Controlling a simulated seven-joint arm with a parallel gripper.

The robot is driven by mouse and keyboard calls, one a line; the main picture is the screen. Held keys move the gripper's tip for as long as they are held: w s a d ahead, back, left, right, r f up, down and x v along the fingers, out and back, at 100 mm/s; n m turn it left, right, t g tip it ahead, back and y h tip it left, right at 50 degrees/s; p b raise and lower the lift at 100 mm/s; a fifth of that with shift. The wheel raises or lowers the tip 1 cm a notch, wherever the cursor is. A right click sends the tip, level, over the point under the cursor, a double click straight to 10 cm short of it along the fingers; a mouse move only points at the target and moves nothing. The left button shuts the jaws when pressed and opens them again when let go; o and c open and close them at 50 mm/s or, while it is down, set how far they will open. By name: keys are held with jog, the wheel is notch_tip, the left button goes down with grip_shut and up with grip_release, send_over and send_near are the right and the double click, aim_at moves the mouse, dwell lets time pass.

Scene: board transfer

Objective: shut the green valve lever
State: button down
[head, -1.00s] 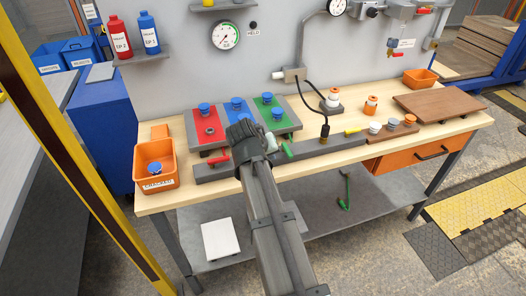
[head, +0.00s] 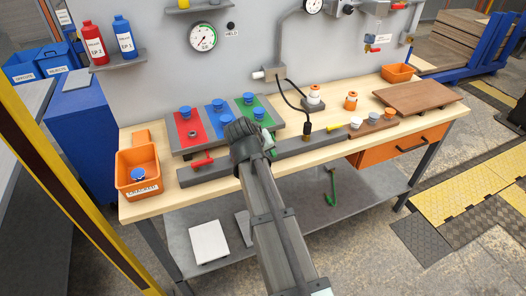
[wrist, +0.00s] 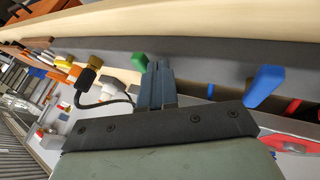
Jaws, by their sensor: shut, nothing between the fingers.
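The green valve lever (wrist: 139,62) shows in the wrist view against a long grey bar (wrist: 210,52), close beside my fingertips on their left. In the head view only a sliver of the green lever (head: 273,153) shows at the right edge of my gripper. My gripper (wrist: 160,68) is shut and empty, its fingers pointing at the bar. I cannot tell whether it touches the lever. In the head view my gripper (head: 245,135) and arm hide the middle of the bar. The lever's exact angle is unclear.
A blue lever (wrist: 265,82) stands right of my fingers in the wrist view. Red, blue and green panels with blue knobs stand behind. An orange bin (head: 138,172) sits left, a brown board (head: 420,97) right.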

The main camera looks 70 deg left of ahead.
jog(key=shift+w+d+n, duration=0.15)
jog(key=shift+n, duration=0.25)
jog(key=w+n+g+y, duration=0.1)
jog(key=n, duration=0.1)
jog(key=w+n+g, duration=0.1)
jog(key=shift+d+n+y, duration=0.4)
jog(key=w+n+g, duration=0.1)
jog(key=n, duration=0.1)
jog(key=w+n+g, duration=0.1)
jog(key=n+g, duration=0.1)
jog(key=shift+a+y, duration=0.1)
jog(key=shift+y, duration=0.3)
jog(key=w+n+g, duration=0.1)
jog(key=n, duration=0.1)
jog(key=n+g, duration=0.1)
jog(key=n, duration=0.1)
jog(key=shift+w+a+g, duration=0.3)
jog(key=shift+w+a, duration=0.05)
jog(key=shift+w, duration=0.05)
jog(key=shift+w+a+n+g+h, duration=0.2)
jog(key=shift+n+g, duration=0.1)
jog(key=shift+n, duration=0.3)
jog(key=shift+w+a+n+g+h, duration=0.1)
jog(key=shift+w+n+g+h, duration=0.15)
jog(key=shift+n, duration=0.35)
jog(key=shift+s+d, duration=0.15)
jog(key=shift+s, duration=0.2)
